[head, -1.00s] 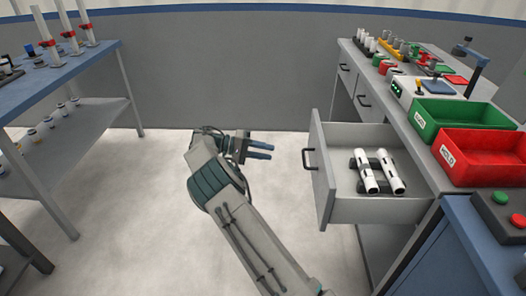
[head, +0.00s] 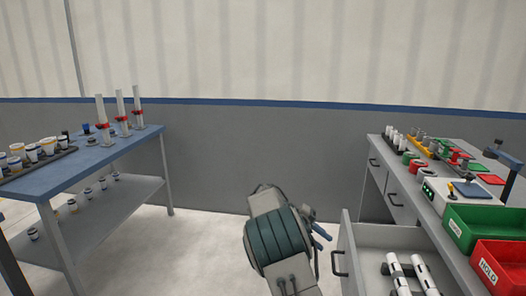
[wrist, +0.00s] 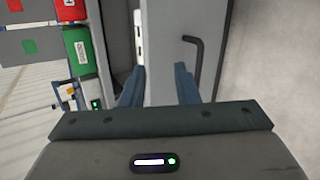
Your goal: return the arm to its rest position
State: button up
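My grey arm rises from the bottom of the head view. My gripper (head: 321,233) shows only partly there, its blue fingers just left of and above the open drawer's front, partly behind the wrist. In the wrist view my gripper (wrist: 158,86) has its two blue fingers spread apart, with nothing held between them. The grey drawer front (wrist: 170,50) and its dark handle (wrist: 193,62) lie beyond the fingers, with no contact that I can make out.
The open drawer (head: 385,236) holds two white pipes (head: 410,272) on dark supports. The right bench carries a green bin (head: 480,228) and a red bin (head: 500,262). A blue-topped table (head: 60,178) with upright tubes stands at left. The floor between is clear.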

jog(key=s+d+r+t+y+p, duration=0.25)
jog(key=s+r+y+p, duration=0.45)
jog(key=s+r, duration=0.7)
jog(key=s+a+r+t+y+p, duration=0.2)
jog(key=s+r+p, duration=0.1)
jog(key=s, duration=0.6)
jog(key=s+a+r+n+t+y+p, duration=0.1)
jog(key=s+r+p, duration=0.3)
jog(key=s, duration=0.6)
jog(key=shift+s+a+n+t+y+p, duration=0.25)
jog(key=shift+a+t+y, duration=0.2)
jog(key=shift+a, duration=0.35)
jog(key=shift+w+r, duration=0.1)
